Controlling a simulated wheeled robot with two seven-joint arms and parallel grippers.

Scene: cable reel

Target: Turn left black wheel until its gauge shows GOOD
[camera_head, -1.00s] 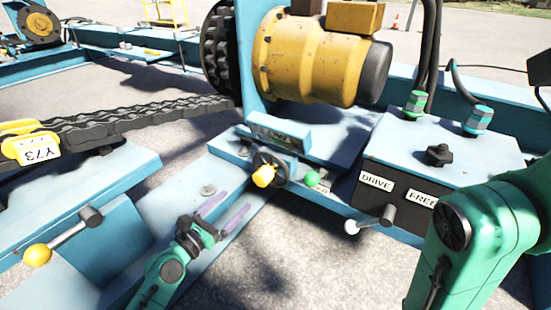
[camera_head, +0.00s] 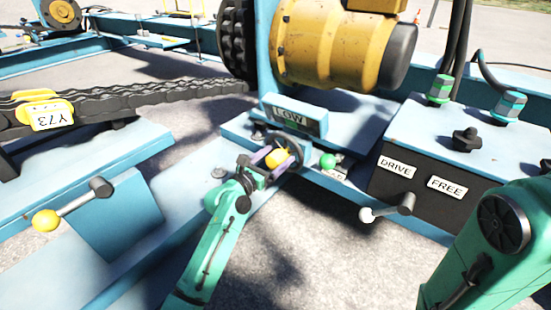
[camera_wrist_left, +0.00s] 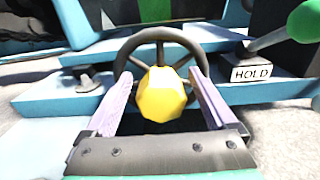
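The black wheel (camera_head: 292,141) with a yellow knob (camera_head: 277,157) stands on the blue frame below the motor. Its gauge (camera_head: 290,115) above reads LOW in the head view. My left gripper (camera_head: 268,160) is at the wheel, its purple fingers on both sides of the yellow knob. In the left wrist view, the fingers (camera_wrist_left: 160,104) are apart, with gaps between them and the yellow knob (camera_wrist_left: 161,94); the wheel rim (camera_wrist_left: 160,34) is just beyond. My right gripper is out of view; only my green right arm shows at the lower right.
A green-knobbed lever (camera_head: 328,161) is right of the wheel, by a HOLD label (camera_wrist_left: 251,72). A white-knobbed lever (camera_head: 368,214) sits below the DRIVE (camera_head: 397,167) and FREE (camera_head: 446,187) labels.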

